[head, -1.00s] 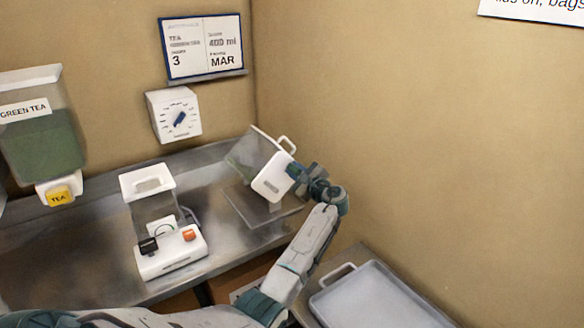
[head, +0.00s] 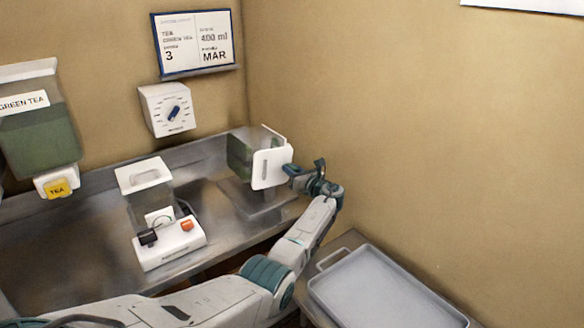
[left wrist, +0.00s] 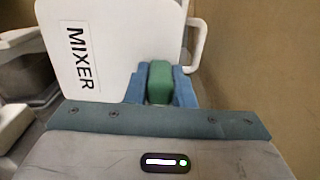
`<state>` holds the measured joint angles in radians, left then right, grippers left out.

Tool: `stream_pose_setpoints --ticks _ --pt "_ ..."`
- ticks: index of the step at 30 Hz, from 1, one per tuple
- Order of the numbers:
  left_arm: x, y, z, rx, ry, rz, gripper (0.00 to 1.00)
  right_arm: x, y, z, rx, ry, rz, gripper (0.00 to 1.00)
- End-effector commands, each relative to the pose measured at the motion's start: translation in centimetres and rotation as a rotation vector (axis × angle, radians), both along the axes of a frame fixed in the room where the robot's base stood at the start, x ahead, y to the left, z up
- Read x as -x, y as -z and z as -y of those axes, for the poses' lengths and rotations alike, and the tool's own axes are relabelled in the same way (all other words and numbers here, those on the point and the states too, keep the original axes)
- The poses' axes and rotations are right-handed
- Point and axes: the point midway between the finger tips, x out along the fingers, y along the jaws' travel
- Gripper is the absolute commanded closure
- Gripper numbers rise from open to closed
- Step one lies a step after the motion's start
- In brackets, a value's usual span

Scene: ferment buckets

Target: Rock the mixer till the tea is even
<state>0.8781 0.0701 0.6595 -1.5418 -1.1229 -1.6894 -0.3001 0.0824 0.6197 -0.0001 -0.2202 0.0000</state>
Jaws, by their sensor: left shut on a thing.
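The mixer (head: 271,168) is a clear box with a white end panel, held above a flat grey stand at the back right of the metal bench. Greenish tea shows through its clear side, and it sits close to level. Its panel, lettered MIXER, fills much of the left wrist view (left wrist: 118,40). My left gripper (head: 297,173) is at the panel's right side, its blue fingers shut on the mixer's green grip (left wrist: 160,82). How even the tea is cannot be told. My right gripper is out of view.
A white appliance (head: 170,240) with a black and an orange control stands left of the mixer. A GREEN TEA dispenser (head: 40,135) hangs at far left, beside a dial (head: 168,109) and a sign (head: 195,42). A grey tray (head: 385,300) lies at lower right.

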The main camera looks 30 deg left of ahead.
Motion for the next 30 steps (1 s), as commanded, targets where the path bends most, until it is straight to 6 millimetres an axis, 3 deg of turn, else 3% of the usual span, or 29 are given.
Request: stream_pose_setpoints --ticks 22,23,26,30 --pt "0.14 0.72 0.00 -0.032 0.000 -0.086 1.00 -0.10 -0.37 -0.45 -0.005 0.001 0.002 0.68" --pt "0.14 0.72 0.00 -0.032 0.000 -0.086 0.76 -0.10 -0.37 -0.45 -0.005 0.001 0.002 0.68" --pt "0.15 0.70 0.00 -0.033 0.000 -0.085 0.57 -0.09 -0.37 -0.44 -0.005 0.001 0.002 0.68" --pt "0.13 0.61 -0.02 -0.034 0.000 -0.084 0.56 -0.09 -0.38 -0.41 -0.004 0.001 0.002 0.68"
